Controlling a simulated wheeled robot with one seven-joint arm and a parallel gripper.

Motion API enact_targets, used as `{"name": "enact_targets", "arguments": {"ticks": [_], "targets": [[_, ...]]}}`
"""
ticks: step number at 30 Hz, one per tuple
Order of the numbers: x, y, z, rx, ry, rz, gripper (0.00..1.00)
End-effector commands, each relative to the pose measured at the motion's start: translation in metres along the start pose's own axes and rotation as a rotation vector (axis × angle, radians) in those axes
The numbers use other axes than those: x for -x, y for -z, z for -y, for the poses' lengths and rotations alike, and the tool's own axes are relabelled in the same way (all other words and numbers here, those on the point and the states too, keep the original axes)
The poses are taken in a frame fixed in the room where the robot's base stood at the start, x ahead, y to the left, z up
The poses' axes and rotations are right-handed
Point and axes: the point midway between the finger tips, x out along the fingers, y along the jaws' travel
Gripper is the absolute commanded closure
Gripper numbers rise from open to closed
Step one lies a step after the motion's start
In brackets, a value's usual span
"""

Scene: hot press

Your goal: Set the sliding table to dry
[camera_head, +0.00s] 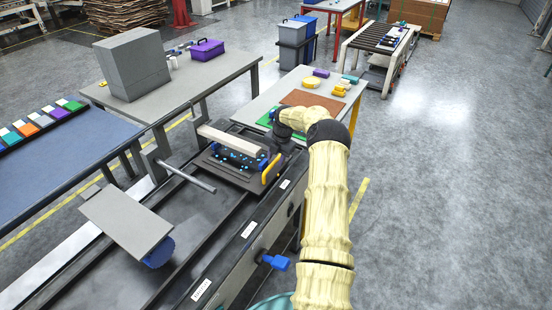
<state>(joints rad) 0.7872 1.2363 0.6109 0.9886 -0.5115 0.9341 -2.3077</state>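The sliding table (232,177) is a dark plate on the far part of the long rail bed. A pale bar and a dark block with blue dots sit on it. A yellow handle (272,168) stands at its right side. My arm, in a cream cover, reaches from the bottom and bends left at the top. My gripper (279,151) is dark and small, just above and behind the yellow handle. Whether it touches the handle, and whether its fingers are open, I cannot tell. White labels (249,229) line the rail's right side; their text is too small to read.
A grey plate (128,222) on an arm hangs over the near rail bed. A blue knob (275,262) sticks out from the rail's right side. A work table with a green mat (266,117) stands beyond my gripper. Grey floor on the right is clear.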

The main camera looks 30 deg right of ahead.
Motion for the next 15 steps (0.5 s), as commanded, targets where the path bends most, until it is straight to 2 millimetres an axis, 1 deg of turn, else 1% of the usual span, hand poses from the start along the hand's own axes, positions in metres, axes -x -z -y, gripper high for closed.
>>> {"name": "enact_targets", "arguments": {"ticks": [5,8,15], "targets": [[0.019,0.0,-0.001,0.001,-0.001,0.002,0.64],[0.037,0.001,-0.002,0.003,-0.002,0.002,0.64],[0.085,0.001,-0.002,0.003,-0.001,0.003,0.64]]}}
